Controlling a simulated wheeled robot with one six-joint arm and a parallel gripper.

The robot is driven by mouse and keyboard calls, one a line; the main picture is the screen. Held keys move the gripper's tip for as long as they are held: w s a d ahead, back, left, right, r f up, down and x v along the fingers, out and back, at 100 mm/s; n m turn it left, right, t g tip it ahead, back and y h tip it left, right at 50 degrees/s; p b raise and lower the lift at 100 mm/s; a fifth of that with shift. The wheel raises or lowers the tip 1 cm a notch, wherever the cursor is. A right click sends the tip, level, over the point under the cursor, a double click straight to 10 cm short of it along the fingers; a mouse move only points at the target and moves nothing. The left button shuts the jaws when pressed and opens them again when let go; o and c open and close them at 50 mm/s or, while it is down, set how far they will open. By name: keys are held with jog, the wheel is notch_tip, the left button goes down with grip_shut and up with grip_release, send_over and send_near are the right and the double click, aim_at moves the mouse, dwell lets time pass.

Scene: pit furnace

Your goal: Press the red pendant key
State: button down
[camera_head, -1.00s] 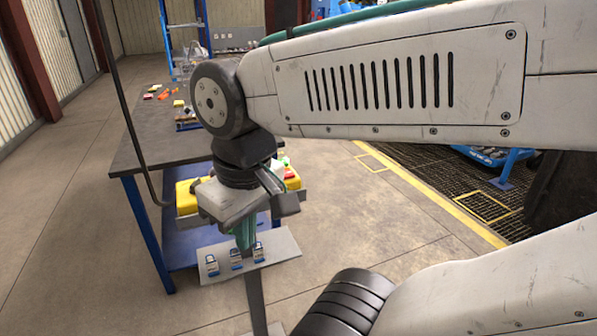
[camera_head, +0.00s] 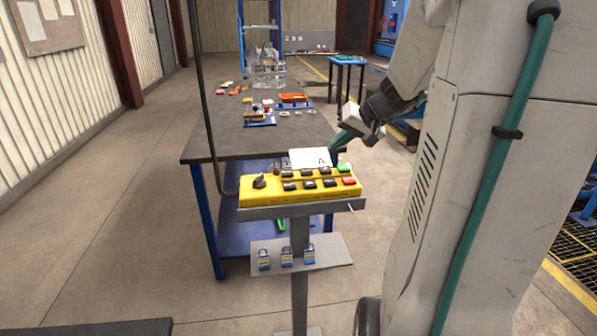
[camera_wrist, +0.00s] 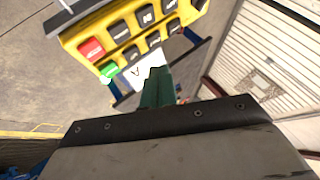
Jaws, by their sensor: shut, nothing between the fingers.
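The yellow pendant box (camera_head: 268,196) lies on a grey stand in front of the table. It carries a dark knob (camera_head: 260,181) at left and two rows of mostly black keys. The red pendant key (camera_head: 349,181) is at the right end of the near row, and a green key (camera_head: 344,168) is just behind it. In the wrist view the red key (camera_wrist: 91,49) is at upper left, beside the green key (camera_wrist: 107,71). My gripper (camera_head: 336,146) is above and behind the box's right end, apart from the red key. Its green fingers (camera_wrist: 155,84) are together and empty.
A white card marked A (camera_head: 308,157) stands behind the keys. Several padlocks (camera_head: 287,256) hang on a lower plate (camera_head: 335,250) of the stand. The dark table (camera_head: 215,145) behind holds small parts and glassware. A black cable (camera_head: 204,90) hangs at left.

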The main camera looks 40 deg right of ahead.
jog(key=m+h, duration=0.1)
send_over(352, 181)
jog(key=shift+d+f+t, duration=0.15)
jog(key=shift+f+t, duration=0.2)
jog(key=shift+t, duration=0.05)
jog(key=shift+f, duration=0.15)
jog(key=shift+w+f, duration=0.1)
jog(key=shift+f, duration=4.15)
jog(key=shift+f, duration=0.15)
jog(key=shift+f, duration=0.3)
jog(key=shift+f, duration=0.45)
jog(key=shift+r, duration=0.9)
